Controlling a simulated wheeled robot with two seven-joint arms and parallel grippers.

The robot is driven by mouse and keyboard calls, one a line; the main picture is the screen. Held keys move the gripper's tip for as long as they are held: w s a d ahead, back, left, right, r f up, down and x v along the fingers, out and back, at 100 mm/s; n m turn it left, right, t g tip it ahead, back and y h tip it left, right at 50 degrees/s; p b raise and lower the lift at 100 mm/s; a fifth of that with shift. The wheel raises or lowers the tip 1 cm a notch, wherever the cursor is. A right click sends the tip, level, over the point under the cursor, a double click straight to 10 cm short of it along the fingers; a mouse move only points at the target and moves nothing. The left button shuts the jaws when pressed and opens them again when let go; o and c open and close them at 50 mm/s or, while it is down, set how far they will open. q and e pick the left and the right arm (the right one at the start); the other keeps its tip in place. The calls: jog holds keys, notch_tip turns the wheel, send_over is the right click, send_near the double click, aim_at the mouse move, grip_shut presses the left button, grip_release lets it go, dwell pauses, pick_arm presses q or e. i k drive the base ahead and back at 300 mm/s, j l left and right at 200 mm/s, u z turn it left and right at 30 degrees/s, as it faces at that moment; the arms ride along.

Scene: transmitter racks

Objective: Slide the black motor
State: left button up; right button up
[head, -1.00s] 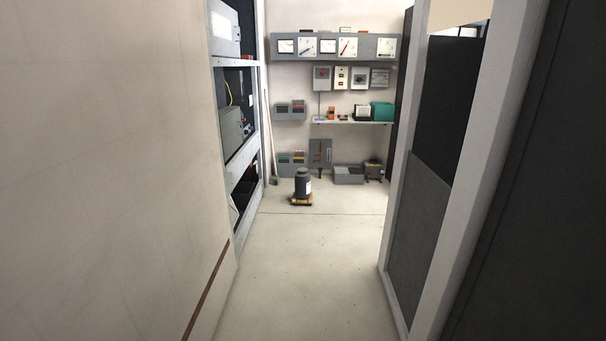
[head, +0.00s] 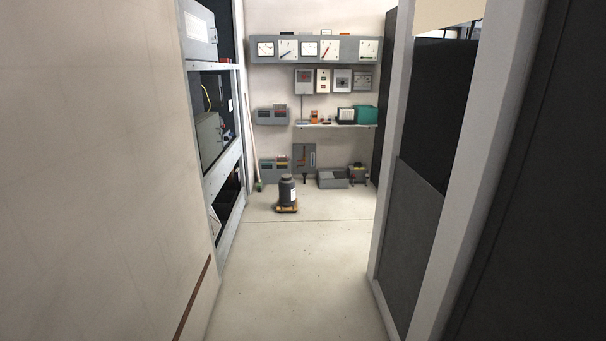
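A black motor (head: 287,191), a dark upright cylinder with a pale label on its side, stands on a small wooden base (head: 287,209) on the floor. It is at the far end of the passage, a little left of the middle in the head view. Neither of my grippers shows in the head view, and nothing is seen touching the motor.
A plain wall (head: 95,180) is close on the left and a dark cabinet (head: 535,190) close on the right. Open racks (head: 213,65) line the far left. Floor (head: 290,280) between is clear. Gauges (head: 315,49) and boxes line the back wall.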

aim_at(287, 201)
jog(key=i+u, duration=0.3)
jog(key=i, duration=2.9)
